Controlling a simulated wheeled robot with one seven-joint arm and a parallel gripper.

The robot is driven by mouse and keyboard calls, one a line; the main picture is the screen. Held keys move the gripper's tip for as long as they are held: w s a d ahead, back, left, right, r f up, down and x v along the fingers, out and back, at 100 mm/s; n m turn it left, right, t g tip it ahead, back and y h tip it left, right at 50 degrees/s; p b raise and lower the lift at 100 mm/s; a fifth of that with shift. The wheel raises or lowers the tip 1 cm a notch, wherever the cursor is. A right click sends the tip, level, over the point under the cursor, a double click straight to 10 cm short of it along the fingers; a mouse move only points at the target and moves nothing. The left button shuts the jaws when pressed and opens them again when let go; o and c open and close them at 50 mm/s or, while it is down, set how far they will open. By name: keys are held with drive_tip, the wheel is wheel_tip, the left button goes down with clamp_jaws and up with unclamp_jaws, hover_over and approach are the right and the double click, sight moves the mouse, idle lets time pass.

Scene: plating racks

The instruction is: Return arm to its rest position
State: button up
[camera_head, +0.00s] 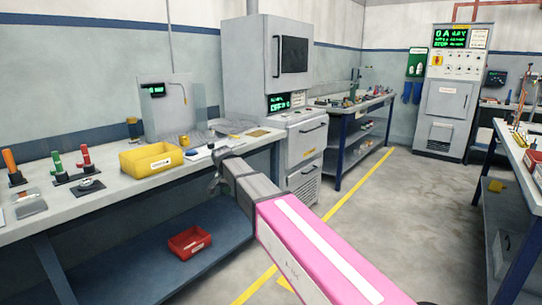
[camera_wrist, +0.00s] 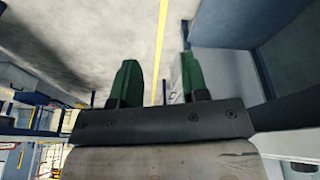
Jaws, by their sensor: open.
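My gripper (camera_wrist: 157,82) shows in the wrist view as two green-tipped fingers set apart on a dark bar, with nothing between them. In the head view my pink and grey arm reaches from the lower right toward the workbench (camera_head: 105,203) on the left. Its dark end (camera_head: 216,180) is near the bench's front edge. The fingers are too small to make out clearly there. The wrist view is turned, with the floor and a yellow floor line (camera_wrist: 161,40) behind the fingers.
A yellow bin (camera_head: 152,160) and several coloured-handled tools stand on the bench. A red bin (camera_head: 189,242) sits on the lower shelf. A grey cabinet machine (camera_head: 268,70) stands past the bench. Another bench (camera_head: 520,150) is at right. The floor between is clear.

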drive_tip(key=s+d+f+n+g, duration=0.1)
drive_tip(key=s+d+f, duration=0.5)
drive_tip(key=d, duration=0.5)
drive_tip(key=s+d+f+n+g+y, duration=0.1)
drive_tip(key=s+d+f+n, duration=0.1)
drive_tip(key=s+d+f, duration=0.5)
drive_tip(key=s+d+f+n, duration=0.1)
drive_tip(key=s+d+f, duration=0.5)
drive_tip(key=d, duration=1.1)
wheel_tip(320, 180, down, 3)
drive_tip(key=shift+s+f+n+g+y, duration=0.15)
drive_tip(key=shift+n+g+y, duration=0.15)
drive_tip(key=shift+g, duration=0.1)
drive_tip(key=shift+c, duration=0.3)
